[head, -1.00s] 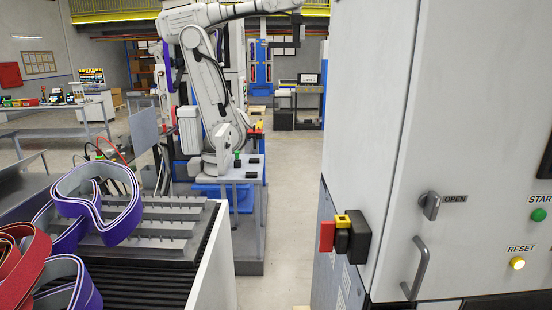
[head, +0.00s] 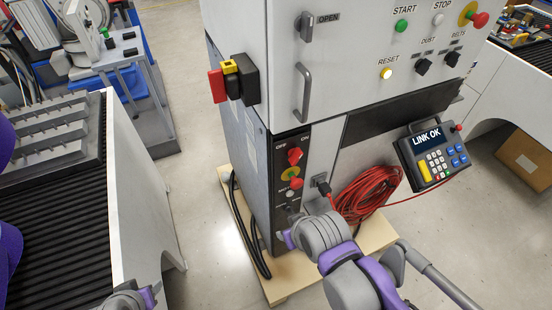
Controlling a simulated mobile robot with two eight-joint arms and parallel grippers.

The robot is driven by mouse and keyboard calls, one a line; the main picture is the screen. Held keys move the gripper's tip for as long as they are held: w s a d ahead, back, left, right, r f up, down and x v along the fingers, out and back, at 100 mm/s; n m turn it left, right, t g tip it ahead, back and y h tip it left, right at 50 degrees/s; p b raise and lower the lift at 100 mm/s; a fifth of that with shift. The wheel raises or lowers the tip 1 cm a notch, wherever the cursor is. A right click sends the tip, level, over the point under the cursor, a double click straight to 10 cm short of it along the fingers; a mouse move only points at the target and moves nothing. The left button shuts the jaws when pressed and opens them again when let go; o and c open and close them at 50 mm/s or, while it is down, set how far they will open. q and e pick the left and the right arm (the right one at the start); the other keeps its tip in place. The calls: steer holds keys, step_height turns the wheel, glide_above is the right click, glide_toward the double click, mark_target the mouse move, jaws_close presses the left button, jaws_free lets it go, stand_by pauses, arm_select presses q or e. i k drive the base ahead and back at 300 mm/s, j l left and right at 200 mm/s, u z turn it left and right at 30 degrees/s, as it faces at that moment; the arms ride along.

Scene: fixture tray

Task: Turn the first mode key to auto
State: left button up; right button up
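A narrow black panel (head: 292,160) is on the lower front of the grey cabinet, with OFF and ON labels at its top. It carries red knobs, one over a yellow ring, and a small white button below them. I cannot make out the mode key; the lower panel is small and partly covered by my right arm. My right gripper (head: 293,222) is at the bottom of this panel, mostly hidden behind its own wrist. Its fingers and any contact are unclear. Part of my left arm shows at the bottom left, with no gripper fingers visible.
The cabinet (head: 350,60) has an OPEN latch, a handle (head: 303,92) and START, STOP and RESET buttons. A pendant (head: 433,155) reading LINK OK hangs at right. A coiled red cable (head: 367,195) lies by the wooden base. A ribbed conveyor (head: 60,215) stands left; floor between is clear.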

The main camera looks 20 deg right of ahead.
mark_target(289, 210)
steer(key=k+l, duration=0.1)
steer(key=l, duration=0.45)
steer(key=k+l, duration=0.1)
steer(key=l, duration=0.4)
steer(key=k+l, duration=0.1)
steer(key=l, duration=0.45)
steer(key=k+l, duration=0.1)
steer(key=l, duration=0.45)
steer(key=u, duration=0.05)
